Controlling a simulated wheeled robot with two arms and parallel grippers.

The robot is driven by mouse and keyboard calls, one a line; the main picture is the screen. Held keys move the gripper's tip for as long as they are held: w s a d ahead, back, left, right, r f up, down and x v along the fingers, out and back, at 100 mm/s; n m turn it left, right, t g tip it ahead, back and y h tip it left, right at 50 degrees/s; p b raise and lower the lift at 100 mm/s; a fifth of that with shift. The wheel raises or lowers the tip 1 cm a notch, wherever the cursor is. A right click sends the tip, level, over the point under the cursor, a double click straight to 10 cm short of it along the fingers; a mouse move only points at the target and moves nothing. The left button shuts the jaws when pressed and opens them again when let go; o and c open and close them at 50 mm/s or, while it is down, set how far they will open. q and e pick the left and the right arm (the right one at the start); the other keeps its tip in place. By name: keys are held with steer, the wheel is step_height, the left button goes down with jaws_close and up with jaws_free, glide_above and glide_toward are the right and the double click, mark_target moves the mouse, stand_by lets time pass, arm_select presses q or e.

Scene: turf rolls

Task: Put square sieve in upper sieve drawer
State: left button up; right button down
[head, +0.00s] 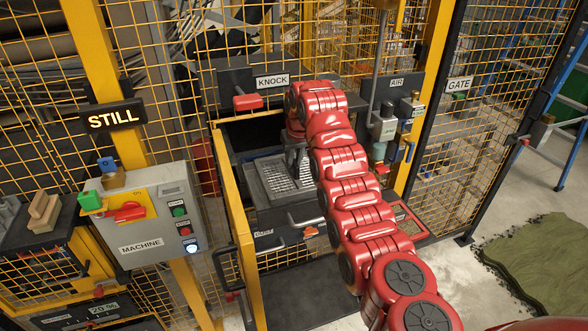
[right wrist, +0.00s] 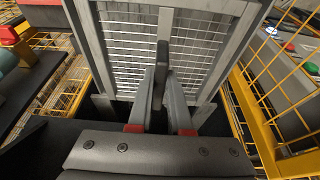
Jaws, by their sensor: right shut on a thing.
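The square sieve (head: 272,181) has a grey frame and a wire mesh. In the head view it lies tilted inside the machine's opening, partly behind my right arm. In the right wrist view its mesh (right wrist: 117,52) fills the top middle. My right gripper (right wrist: 161,88) is shut on the dark upright tab at the sieve's near edge; in the head view the gripper (head: 296,152) is mostly hidden by the arm. A dark drawer front with a grey handle (head: 305,220) is just below the sieve. Whether the sieve sits inside the drawer I cannot tell. My left gripper is out of view.
A yellow-framed mesh gate (head: 240,235) stands open left of the opening. A control box (head: 150,215) marked MACHINE and a STILL sign (head: 113,118) are at left. The red KNOCK handle (head: 248,102) is above the opening. Air fittings (head: 386,122) are right of my arm.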

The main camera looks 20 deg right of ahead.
mark_target(294, 171)
step_height(294, 171, down, 3)
steer(key=shift+f+p, duration=0.1)
steer(key=shift+p, duration=0.6)
steer(key=shift+f, duration=0.2)
steer(key=c, duration=0.8)
jaws_free()
steer(key=shift+c, duration=0.2)
steer(key=shift+r, duration=0.1)
